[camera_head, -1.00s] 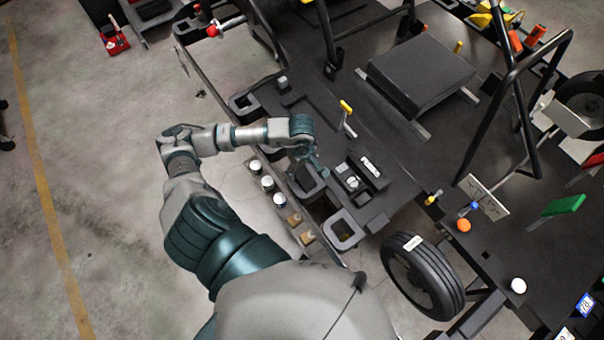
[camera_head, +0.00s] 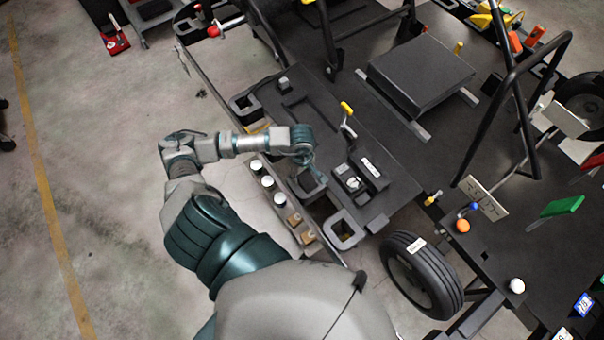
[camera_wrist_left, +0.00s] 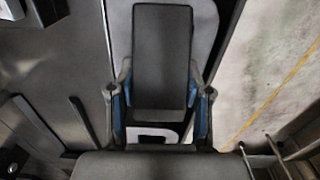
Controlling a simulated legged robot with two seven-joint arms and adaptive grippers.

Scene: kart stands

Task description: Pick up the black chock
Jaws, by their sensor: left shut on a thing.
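The black chock (camera_wrist_left: 162,55) is a dark rectangular block. In the left wrist view it sits between the two blue-padded fingers of my left gripper (camera_wrist_left: 160,112), which are shut on it. In the head view my left gripper (camera_head: 319,172) is at the near-left side of the dark kart deck, and the chock (camera_head: 311,186) shows partly beneath it. I cannot tell whether the chock is clear of the surface below.
White-capped and tan pieces line a narrow rail (camera_head: 286,210) left of the gripper. A square-holed grey block (camera_head: 344,229), a black labelled box (camera_head: 370,168) and a yellow-topped lever (camera_head: 347,109) are close by. A tyre (camera_head: 424,275) stands nearer.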

